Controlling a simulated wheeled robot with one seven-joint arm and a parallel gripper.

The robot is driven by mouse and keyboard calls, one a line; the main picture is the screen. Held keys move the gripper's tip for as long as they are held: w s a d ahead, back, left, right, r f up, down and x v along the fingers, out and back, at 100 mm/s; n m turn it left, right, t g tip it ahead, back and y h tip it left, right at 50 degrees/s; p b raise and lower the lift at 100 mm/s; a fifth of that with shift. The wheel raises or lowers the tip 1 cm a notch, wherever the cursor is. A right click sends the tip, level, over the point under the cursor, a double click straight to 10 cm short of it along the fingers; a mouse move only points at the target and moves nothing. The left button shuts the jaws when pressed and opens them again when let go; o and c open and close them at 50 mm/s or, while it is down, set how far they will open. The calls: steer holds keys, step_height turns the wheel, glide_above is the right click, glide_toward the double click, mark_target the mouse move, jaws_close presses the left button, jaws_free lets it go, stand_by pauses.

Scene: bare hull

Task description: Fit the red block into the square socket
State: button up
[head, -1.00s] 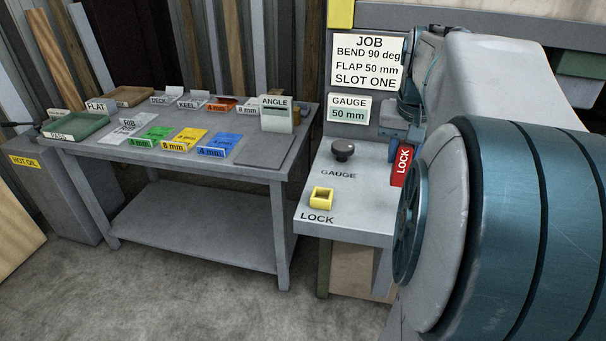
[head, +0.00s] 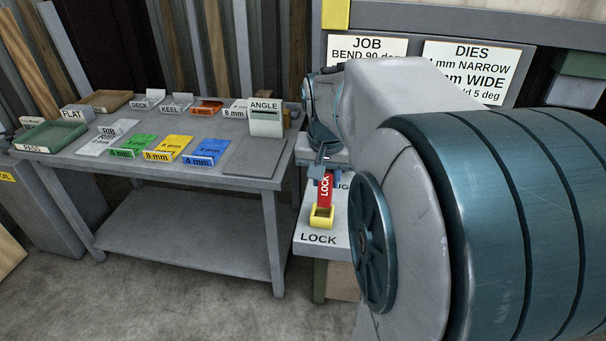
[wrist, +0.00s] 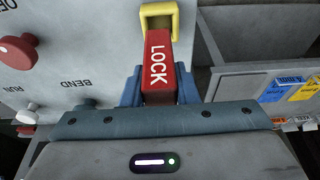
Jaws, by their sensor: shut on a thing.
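The red block (head: 325,190) with the word LOCK on it is held upright by my gripper (head: 322,170). The yellow square socket (head: 322,220) stands on the grey ledge by the printed word LOCK. The block's lower end is right at the socket's opening in the head view. In the wrist view, the blue fingers of my gripper (wrist: 158,90) are shut on the red block (wrist: 158,62), whose far end meets the yellow socket (wrist: 174,22). I cannot tell whether its tip is inside the opening or just above it.
My arm covers much of the right side. A grey workbench (head: 200,182) to the left carries coloured labelled pieces and a green tray (head: 50,137). A red knob (wrist: 18,50) marked RUN sits on the panel in the wrist view. JOB and DIES signs hang behind.

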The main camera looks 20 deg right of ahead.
mark_target(323, 193)
steer(key=shift+w+a+f, duration=0.1)
steer(key=shift+a+f, duration=0.05)
steer(key=shift+f, duration=2)
steer(key=shift+f, duration=0.2)
steer(key=o, duration=1)
steer(key=shift+o, duration=0.2)
steer(key=shift+r, duration=0.1)
